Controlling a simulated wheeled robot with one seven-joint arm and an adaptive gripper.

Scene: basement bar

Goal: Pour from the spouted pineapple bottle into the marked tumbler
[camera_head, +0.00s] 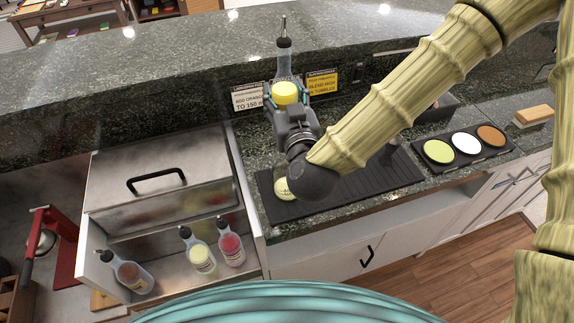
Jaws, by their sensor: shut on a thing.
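My gripper (285,90) is shut on a clear bottle (284,62) with a dark pour spout, and holds it roughly upright above the bar mat. Yellow shows low in the bottle, between the fingers; I cannot tell if it is juice or a label. A pale yellow round thing (283,188) with a dark marking shows on the black mat, partly hidden by my wrist. I cannot tell whether it is the marked tumbler or a coaster. No liquid stream shows.
The black ribbed mat (345,195) lies on the dark counter. Two signs (322,83) stand behind it. Brown, yellow and red spouted bottles (231,245) stand in the metal well at left. A tray with green, white and brown rounds (466,143) lies right. A raised ledge runs behind.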

